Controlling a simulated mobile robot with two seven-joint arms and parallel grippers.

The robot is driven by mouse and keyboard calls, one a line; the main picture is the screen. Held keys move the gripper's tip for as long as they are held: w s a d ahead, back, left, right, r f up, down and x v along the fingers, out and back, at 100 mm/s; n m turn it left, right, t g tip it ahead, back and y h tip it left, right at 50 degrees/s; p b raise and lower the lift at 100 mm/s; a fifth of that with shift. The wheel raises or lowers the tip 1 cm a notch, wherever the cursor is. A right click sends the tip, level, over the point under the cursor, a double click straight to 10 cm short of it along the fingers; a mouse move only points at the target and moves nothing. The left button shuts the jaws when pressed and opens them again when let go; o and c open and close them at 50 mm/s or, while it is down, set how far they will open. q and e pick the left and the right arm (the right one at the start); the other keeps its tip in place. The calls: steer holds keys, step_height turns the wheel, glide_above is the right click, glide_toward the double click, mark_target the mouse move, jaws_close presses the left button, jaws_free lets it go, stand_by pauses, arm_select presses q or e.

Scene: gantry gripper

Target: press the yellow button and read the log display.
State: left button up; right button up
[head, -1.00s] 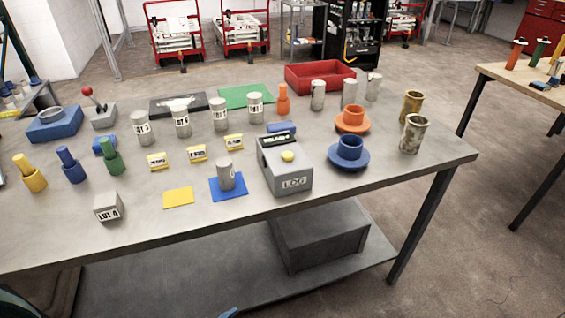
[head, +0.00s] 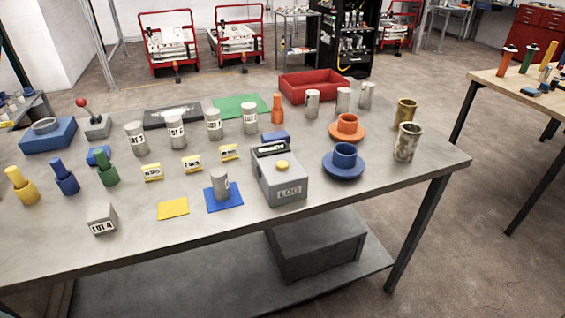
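The grey log box (head: 279,183) stands near the front edge of the table, right of centre, with LOG printed on its front. The yellow button (head: 282,165) is a round cap on its top face. The dark log display (head: 271,149) is at the back of the box top; it has pale characters too small to read. Nothing touches the box or the button. Neither of my grippers shows in the head view.
A grey can on a blue mat (head: 223,203) stands left of the box. A blue cup on a saucer (head: 344,171) stands to its right, and a small blue block (head: 275,136) lies behind it. The table's front strip (head: 262,220) is clear.

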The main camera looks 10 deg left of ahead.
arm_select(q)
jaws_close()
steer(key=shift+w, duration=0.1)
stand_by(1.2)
